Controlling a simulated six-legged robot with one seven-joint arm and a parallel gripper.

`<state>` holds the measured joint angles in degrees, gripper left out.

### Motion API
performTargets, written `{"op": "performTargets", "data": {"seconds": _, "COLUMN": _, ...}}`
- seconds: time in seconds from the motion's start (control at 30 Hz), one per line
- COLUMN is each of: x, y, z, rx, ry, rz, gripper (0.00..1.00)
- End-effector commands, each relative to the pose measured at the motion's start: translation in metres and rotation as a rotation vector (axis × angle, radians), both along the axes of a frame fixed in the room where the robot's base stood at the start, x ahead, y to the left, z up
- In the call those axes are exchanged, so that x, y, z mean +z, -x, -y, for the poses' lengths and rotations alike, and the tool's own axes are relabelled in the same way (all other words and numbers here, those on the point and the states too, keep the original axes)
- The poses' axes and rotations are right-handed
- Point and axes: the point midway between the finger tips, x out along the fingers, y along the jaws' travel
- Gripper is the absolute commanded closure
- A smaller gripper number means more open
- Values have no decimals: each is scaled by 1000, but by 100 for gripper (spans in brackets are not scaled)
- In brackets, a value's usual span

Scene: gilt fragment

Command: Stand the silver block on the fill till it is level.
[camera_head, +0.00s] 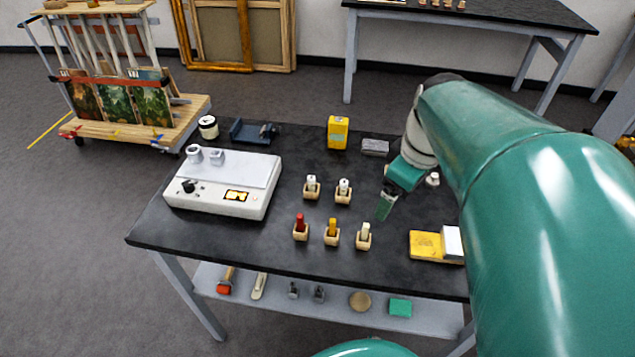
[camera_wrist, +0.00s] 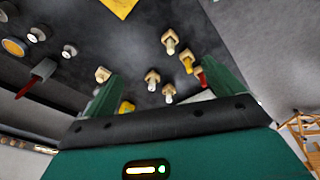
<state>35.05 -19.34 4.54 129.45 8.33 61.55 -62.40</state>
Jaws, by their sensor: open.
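A silver-grey block (camera_head: 375,147) lies flat near the back of the black table, just right of the yellow box. At the front right, a yellow piece (camera_head: 426,246) lies with a pale white block-shaped part (camera_head: 452,241) at its right end. That pale part may be the fill; I cannot tell for sure. My gripper (camera_head: 383,207) hangs above the table between these two, pointing down and apart from both. In the wrist view, its two fingers (camera_wrist: 160,70) are spread with nothing held between them. I cannot make out the silver block in the wrist view.
Several small wooden holders with capped items (camera_head: 332,235) stand left of my gripper. A white device (camera_head: 225,182) fills the left side of the table. A yellow box (camera_head: 338,132), a jar (camera_head: 208,127) and a dark stand (camera_head: 254,131) stand along the back.

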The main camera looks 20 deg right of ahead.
Motion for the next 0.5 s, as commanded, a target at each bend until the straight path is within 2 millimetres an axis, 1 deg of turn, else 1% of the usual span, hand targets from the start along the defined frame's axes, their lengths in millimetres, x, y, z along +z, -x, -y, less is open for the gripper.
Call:
{"op": "performTargets", "data": {"seconds": 0.03, "x": 5, "y": 0, "z": -21, "rx": -33, "ry": 13, "rz": 29, "gripper": 7}}
{"op": "performTargets", "data": {"seconds": 0.1, "x": 10, "y": 2, "z": -45, "rx": -106, "ry": 17, "rz": 69, "gripper": 7}}
{"op": "performTargets", "data": {"seconds": 0.3, "x": 19, "y": 16, "z": -106, "rx": -305, "ry": -36, "rz": 205, "gripper": 7}}
{"op": "performTargets", "data": {"seconds": 0.4, "x": 22, "y": 24, "z": -128, "rx": -384, "ry": -87, "rz": 261, "gripper": 7}}
{"op": "performTargets", "data": {"seconds": 0.5, "x": 23, "y": 29, "z": -141, "rx": -437, "ry": -129, "rz": 292, "gripper": 7}}
